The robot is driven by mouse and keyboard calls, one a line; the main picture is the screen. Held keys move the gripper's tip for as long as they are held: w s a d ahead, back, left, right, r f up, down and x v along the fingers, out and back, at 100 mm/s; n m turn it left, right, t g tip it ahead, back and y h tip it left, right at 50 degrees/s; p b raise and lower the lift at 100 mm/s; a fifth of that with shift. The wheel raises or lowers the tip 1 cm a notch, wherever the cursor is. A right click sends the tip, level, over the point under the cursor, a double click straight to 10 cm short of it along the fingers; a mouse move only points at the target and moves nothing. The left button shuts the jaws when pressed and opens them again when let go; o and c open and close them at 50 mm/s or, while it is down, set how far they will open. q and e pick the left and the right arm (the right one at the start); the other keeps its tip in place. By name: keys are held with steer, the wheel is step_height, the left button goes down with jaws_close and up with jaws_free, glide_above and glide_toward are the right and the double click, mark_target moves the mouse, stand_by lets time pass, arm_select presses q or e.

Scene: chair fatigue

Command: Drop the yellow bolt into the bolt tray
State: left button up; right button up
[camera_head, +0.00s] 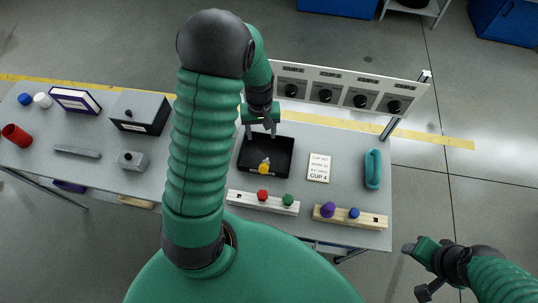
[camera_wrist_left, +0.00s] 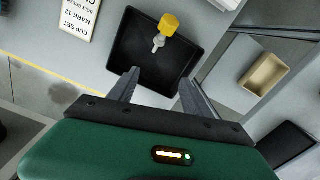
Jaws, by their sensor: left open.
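The yellow bolt (camera_head: 264,168) shows inside the outline of the black bolt tray (camera_head: 284,144), near its front wall. In the left wrist view the bolt (camera_wrist_left: 169,25) has a yellow head and a pale shank, and lies within the outline of the tray (camera_wrist_left: 127,40). Whether it rests on the tray floor is hard to tell. My left gripper (camera_head: 261,132) is open and empty at the tray's back edge, apart from the bolt; its two fingers (camera_wrist_left: 158,82) stand spread in the wrist view. My right gripper (camera_head: 412,262) is off the table at the lower right; its jaws are unclear.
A red and a green knob sit on a white rail (camera_head: 235,196) in front of the tray. A wooden rail (camera_head: 372,219) holds purple and blue knobs. A printed card (camera_head: 319,167), a teal loop (camera_head: 373,168) and a dial panel (camera_head: 345,88) stand around.

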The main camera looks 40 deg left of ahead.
arm_select(q)
step_height(320, 180, up, 11)
steer(key=a, duration=0.1)
steer(key=shift+r+p, duration=0.15)
steer(key=shift+p, duration=0.15)
steer(key=s+d+f+m+t, duration=0.1)
steer(key=s+d+m, duration=0.2)
steer(key=d, duration=0.4)
steer(key=s+d+f+m+t, duration=0.1)
steer(key=s+d+m, duration=0.2)
steer(key=d+m, duration=0.2)
steer(key=d, duration=0.3)
steer(key=shift+s+d+f+m+t, duration=0.2)
steer(key=shift+f+m+t, duration=0.1)
steer(key=shift+f+m, duration=0.1)
steer(key=shift+d+r, duration=0.1)
steer(key=shift+d, duration=0.2)
